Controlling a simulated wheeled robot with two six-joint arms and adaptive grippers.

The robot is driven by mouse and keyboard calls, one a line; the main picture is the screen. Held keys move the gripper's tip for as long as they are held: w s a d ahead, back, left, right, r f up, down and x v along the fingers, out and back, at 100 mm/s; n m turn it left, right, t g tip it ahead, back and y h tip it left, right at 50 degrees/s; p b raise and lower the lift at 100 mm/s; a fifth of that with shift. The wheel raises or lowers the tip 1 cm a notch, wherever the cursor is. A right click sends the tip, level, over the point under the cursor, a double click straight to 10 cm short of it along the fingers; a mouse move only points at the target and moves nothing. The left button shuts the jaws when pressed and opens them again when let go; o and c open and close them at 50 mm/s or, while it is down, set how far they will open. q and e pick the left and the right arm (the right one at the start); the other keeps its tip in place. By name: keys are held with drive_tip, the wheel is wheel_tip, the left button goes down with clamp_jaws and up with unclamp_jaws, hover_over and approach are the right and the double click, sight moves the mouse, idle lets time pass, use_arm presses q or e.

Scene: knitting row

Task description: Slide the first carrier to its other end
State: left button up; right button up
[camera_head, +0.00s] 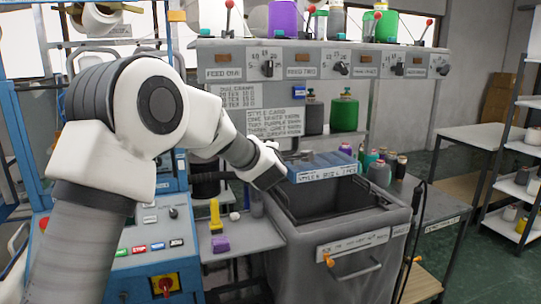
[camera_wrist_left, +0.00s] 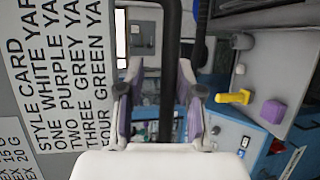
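I cannot make out a carrier with certainty in either view. My left arm comes in from the left in the head view, and its gripper (camera_head: 268,166) is in front of the grey machine frame, just above the left rim of the grey bin. In the left wrist view its two fingers (camera_wrist_left: 161,115) stand apart with purple-grey pads. A dark curved bar (camera_wrist_left: 170,45) runs down the picture between them; I cannot tell whether it touches a finger. The arm hides much of the machine's left side. My right gripper is not in view.
A grey bin (camera_head: 340,230) stands in front of the machine, several yarn cones (camera_head: 380,172) to its right. A yellow tool (camera_head: 215,215) and a purple block (camera_head: 220,243) lie on a small shelf. A panel with knobs and red-tipped levers (camera_head: 330,60) crosses above.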

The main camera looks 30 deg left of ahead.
use_arm(q)
drive_tip(key=shift+f, duration=0.1)
idle(0.4)
drive_tip(key=v, duration=1.2)
drive_tip(key=shift+f, duration=0.1)
